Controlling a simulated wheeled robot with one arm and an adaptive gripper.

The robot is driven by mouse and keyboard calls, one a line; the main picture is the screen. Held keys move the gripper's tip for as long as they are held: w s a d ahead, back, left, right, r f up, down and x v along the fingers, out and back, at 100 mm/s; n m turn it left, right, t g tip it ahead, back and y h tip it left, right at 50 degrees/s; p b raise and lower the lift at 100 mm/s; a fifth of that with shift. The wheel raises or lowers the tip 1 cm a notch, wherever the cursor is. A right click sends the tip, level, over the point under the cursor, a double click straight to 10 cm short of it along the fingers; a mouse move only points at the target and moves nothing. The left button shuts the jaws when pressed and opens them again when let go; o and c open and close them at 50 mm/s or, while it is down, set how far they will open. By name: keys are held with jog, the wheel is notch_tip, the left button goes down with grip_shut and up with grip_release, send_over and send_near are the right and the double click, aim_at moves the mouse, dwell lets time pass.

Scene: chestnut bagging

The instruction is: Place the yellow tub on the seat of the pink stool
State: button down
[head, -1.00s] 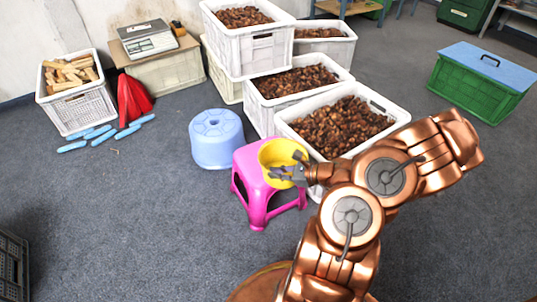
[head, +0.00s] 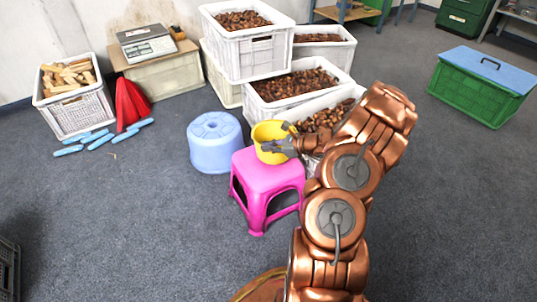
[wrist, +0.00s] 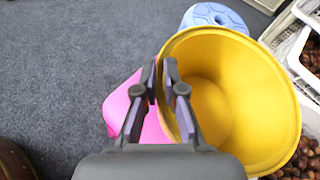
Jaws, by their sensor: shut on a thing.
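The yellow tub (head: 268,136) shows at the far edge of the pink stool's seat in the head view. In the wrist view the tub (wrist: 250,100) is large and close, its open mouth toward the camera. My gripper (head: 286,143) is shut on the tub's near rim; its fingers (wrist: 162,85) pinch the wall in the wrist view. The pink stool (head: 262,172) stands upright on the floor; part of its seat (wrist: 122,105) shows behind my fingers in the wrist view. Whether the tub's base touches the seat cannot be told.
A blue stool (head: 214,142) stands just left of the pink one. White crates of chestnuts (head: 262,92) stand behind and right of the tub. Blue tools (head: 97,139), a red object (head: 132,103) and a crate of wood pieces (head: 88,110) lie left. The floor in front is clear.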

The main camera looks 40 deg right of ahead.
notch_tip(320, 180, down, 4)
jog(key=shift+w+r+b, duration=0.15)
jog(key=shift+r+b, duration=0.1)
jog(key=shift+b, duration=0.7)
jog(key=shift+d, duration=0.1)
jog(key=c, duration=1.3)
grip_release()
jog(key=shift+o, duration=0.2)
jog(key=shift+r, duration=0.1)
